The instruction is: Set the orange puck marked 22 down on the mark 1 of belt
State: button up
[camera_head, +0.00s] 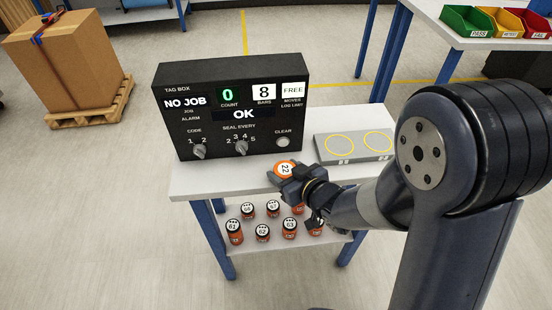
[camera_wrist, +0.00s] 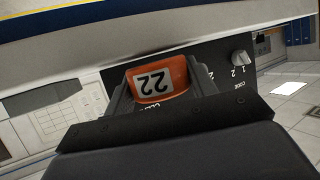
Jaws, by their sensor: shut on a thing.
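The orange puck marked 22 (camera_head: 284,169) is held in my gripper (camera_head: 283,174), in front of the tag box near the table's front edge. In the wrist view the puck (camera_wrist: 158,80) sits between the two fingers of my gripper (camera_wrist: 155,88), its label upside down. The fingers are shut on it. I cannot tell the gap between the puck and the table top. A grey plate with two yellow rings (camera_head: 354,146) lies on the table to the right.
The black tag box (camera_head: 230,110) stands at the back left of the white table (camera_head: 215,183), reading NO JOB, 0, 8, FREE and OK. Several orange pucks (camera_head: 263,232) stand on the lower shelf. A carton (camera_head: 65,63) and coloured bins (camera_head: 500,22) are farther off.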

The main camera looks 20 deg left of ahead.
aim_at(278, 164)
jog(key=w+a, duration=0.1)
jog(key=a, duration=0.1)
jog(key=w+a, duration=0.1)
jog(key=shift+w+a+p, duration=0.15)
jog(key=shift+a+p, duration=0.2)
jog(key=shift+a+f, duration=0.1)
jog(key=shift+f, duration=0.25)
jog(key=shift+f, duration=0.15)
jog(key=o, duration=0.7)
